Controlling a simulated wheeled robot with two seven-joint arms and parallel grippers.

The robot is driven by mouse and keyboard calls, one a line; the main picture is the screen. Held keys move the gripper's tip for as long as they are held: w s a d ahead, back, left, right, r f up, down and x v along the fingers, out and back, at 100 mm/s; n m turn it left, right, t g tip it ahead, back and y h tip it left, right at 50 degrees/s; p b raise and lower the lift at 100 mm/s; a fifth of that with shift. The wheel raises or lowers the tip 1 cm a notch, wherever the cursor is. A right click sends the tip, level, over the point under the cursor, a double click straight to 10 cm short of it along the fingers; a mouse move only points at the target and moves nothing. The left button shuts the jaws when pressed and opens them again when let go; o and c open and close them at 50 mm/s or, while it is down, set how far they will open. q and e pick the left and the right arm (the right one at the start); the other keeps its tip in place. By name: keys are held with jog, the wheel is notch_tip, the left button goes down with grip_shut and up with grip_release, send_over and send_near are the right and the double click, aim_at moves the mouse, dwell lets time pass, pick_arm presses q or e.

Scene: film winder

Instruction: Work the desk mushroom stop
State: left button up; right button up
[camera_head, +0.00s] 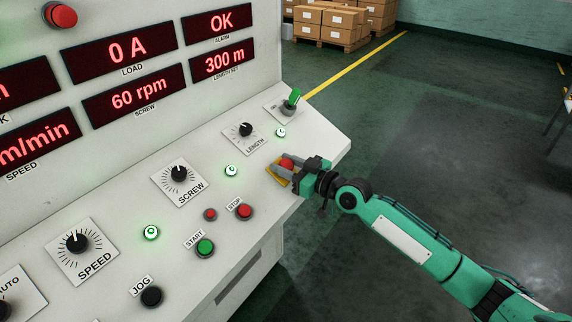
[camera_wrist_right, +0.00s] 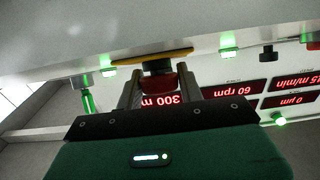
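The desk mushroom stop is a red button (camera_head: 287,163) on a yellow plate (camera_head: 278,176), near the right front edge of the sloped desk panel. In the wrist view its red head (camera_wrist_right: 160,83) sits between the two fingers below the yellow plate (camera_wrist_right: 150,55). My right gripper (camera_head: 290,166) reaches it from the right. The fingers partly hide the button in the head view. My left gripper is not in view.
Near it on the desk are a LENGTH knob (camera_head: 245,130), a green switch (camera_head: 292,99), a red STOP button (camera_head: 244,211), a green START button (camera_head: 205,247) and lit green lamps. Another red mushroom (camera_head: 61,15) is on the upright panel. The floor right of the desk is open.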

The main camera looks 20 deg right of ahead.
grip_shut()
jog(key=shift+s+d+r+p, duration=0.15)
jog(key=shift+r+p, duration=0.15)
jog(key=shift+r, duration=0.3)
jog(key=shift+s+d+r, duration=0.15)
jog(key=shift+r, duration=0.2)
jog(key=o, duration=0.7)
grip_release()
jog(key=shift+o, duration=0.4)
jog(key=shift+s+d+f, duration=0.15)
jog(key=shift+s+d, duration=0.05)
jog(key=shift+s, duration=0.05)
jog(key=b+v, duration=0.1)
jog(key=v, duration=0.2)
jog(key=shift+s+d+f, duration=0.1)
jog(key=shift+s+d, duration=0.15)
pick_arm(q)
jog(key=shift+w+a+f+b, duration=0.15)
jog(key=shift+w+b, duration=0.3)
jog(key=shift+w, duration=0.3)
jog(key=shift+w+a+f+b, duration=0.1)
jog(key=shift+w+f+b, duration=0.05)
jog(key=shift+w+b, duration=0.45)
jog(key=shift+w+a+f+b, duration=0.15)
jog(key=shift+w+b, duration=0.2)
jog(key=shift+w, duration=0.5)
pick_arm(e)
jog(key=v, duration=0.9)
jog(key=shift+s+r, duration=0.25)
jog(key=shift+s, duration=0.05)
